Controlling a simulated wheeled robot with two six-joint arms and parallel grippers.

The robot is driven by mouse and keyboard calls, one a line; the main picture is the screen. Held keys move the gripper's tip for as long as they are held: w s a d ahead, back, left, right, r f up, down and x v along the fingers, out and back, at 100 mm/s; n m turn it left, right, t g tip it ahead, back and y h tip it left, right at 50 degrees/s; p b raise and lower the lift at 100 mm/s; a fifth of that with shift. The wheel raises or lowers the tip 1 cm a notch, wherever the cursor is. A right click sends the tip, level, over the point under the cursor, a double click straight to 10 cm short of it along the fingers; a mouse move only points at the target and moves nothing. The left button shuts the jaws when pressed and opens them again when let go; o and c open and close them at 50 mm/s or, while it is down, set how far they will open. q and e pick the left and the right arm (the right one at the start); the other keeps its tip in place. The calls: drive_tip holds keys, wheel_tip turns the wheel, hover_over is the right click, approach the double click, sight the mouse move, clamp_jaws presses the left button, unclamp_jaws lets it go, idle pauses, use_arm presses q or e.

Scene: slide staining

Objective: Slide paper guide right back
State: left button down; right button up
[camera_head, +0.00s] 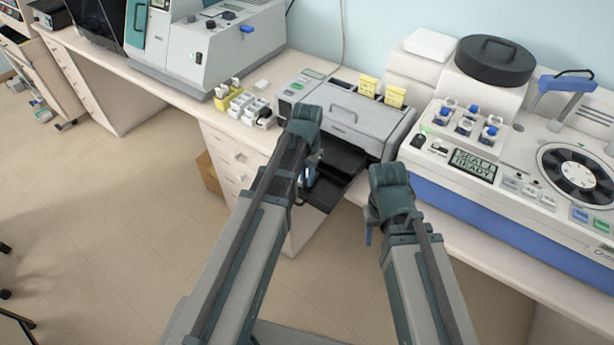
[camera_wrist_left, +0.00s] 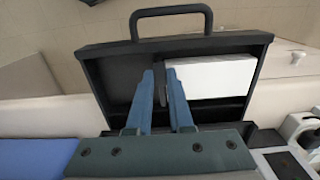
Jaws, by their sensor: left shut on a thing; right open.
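The printer's open black paper tray (camera_head: 325,195) juts out from the front of the printer (camera_head: 345,118); the left wrist view shows it from above (camera_wrist_left: 120,80), with its handle (camera_wrist_left: 170,11) at the top of the picture. A stack of white paper (camera_wrist_left: 212,77) lies in the tray's right part in that view. A dark, narrow paper guide (camera_wrist_left: 162,84) stands beside the paper's left edge. My left gripper (camera_head: 310,174) is over the tray, its blue fingers (camera_wrist_left: 163,90) shut on the guide. My right gripper (camera_head: 369,235) is open and empty, in front of the bench.
The stainer (camera_head: 520,170) with its bottles and dial stands right of the printer. White racks and a yellow holder (camera_head: 235,103) stand to the left. My left forearm hides part of the tray and drawers. The floor in front is clear.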

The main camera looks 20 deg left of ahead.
idle(0.8)
use_arm(q)
drive_tip(key=d, duration=0.1)
drive_tip(key=s+d, duration=0.1)
drive_tip(key=d, duration=0.2)
drive_tip(key=shift+s+d, duration=0.2)
drive_tip(key=shift+s, duration=0.1)
drive_tip(key=c, duration=0.8)
unclamp_jaws()
drive_tip(key=shift+r, duration=0.1)
wheel_tip(320, 180, up, 14)
drive_tip(key=p, duration=1.4)
drive_tip(key=shift+f, duration=0.25)
